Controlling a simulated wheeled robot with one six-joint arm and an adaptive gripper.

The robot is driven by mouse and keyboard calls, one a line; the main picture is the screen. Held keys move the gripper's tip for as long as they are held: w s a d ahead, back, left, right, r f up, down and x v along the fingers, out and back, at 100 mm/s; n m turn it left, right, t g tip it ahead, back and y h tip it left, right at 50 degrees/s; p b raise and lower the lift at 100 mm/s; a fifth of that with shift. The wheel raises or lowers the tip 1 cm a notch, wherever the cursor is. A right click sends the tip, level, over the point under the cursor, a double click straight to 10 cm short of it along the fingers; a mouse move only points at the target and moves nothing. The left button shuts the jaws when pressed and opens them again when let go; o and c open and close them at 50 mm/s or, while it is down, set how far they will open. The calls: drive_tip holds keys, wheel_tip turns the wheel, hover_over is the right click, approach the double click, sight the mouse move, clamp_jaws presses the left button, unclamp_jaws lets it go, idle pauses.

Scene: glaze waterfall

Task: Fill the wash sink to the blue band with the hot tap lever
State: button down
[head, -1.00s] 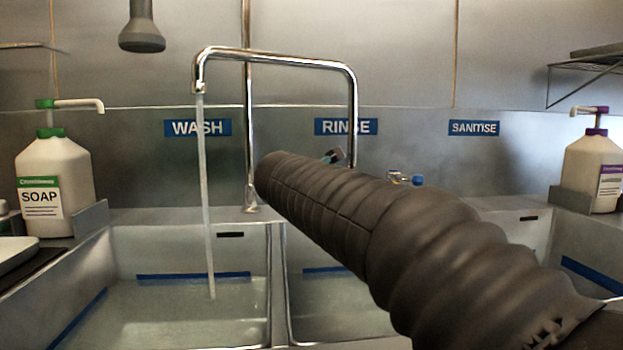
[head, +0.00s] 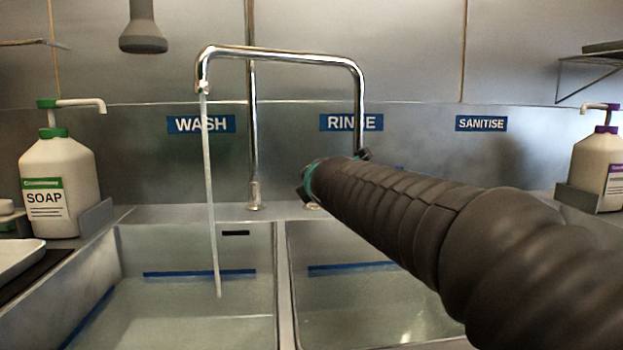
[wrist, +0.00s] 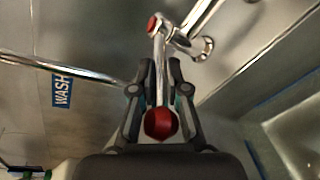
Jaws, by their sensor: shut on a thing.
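The wash sink (head: 245,318) is at the lower left of the head view. Its blue band (head: 200,273) runs along the inner back wall, and the water surface (head: 150,318) appears a little below it. A thin stream (head: 210,190) falls into this sink from the chrome spout (head: 280,54). My gripper (wrist: 160,80) is shut on the hot tap lever (wrist: 159,75), a chrome bar with a red ball end (wrist: 159,123), between the fingers in the wrist view. In the head view my sleeved arm hides most of the gripper and the lever.
The rinse sink (head: 283,300) adjoins on the right and also holds water. A white soap bottle (head: 75,165) stands at the left, and a purple-topped bottle (head: 590,160) at the right. A grey nozzle (head: 143,40) hangs above.

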idle(0.5)
drive_tip(key=c, duration=1.2)
unclamp_jaws()
drive_tip(key=shift+s, duration=0.1)
drive_tip(key=v, duration=1.1)
drive_tip(key=shift+s+d+r, duration=0.1)
drive_tip(key=shift+s+r, duration=0.05)
drive_tip(key=shift+s, duration=0.25)
